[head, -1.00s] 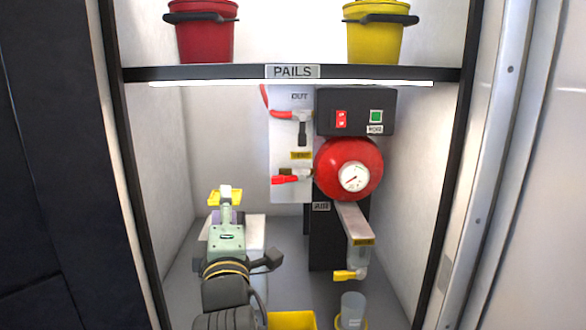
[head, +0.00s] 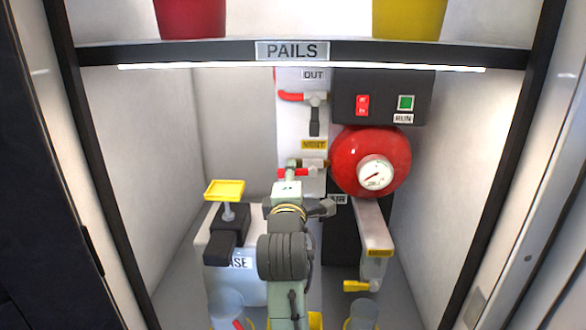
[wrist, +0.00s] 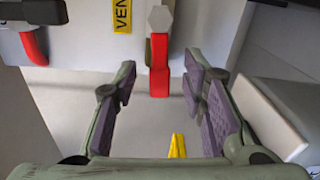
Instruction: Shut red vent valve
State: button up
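The vent valve has a red lever (head: 292,172) that points left, below the yellow vent label (head: 314,144) on the white panel. In the wrist view the red lever (wrist: 159,70) lies ahead, in the gap between the two fingers, with a grey hub at its far end. My gripper (head: 291,168) is in front of the lever and hides part of it in the head view. In the wrist view my gripper (wrist: 158,80) is open, one finger on each side of the lever, and a gap shows on both sides. I cannot tell the exact depth between fingertips and lever.
The red gauge vessel (head: 348,150) is close on the right, under the black switch box (head: 383,92). A white tank (head: 216,268) with a yellow-topped pump stands left. The shelf (head: 200,54) spans above.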

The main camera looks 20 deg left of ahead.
jog(key=shift+x, duration=1.65)
grip_shut()
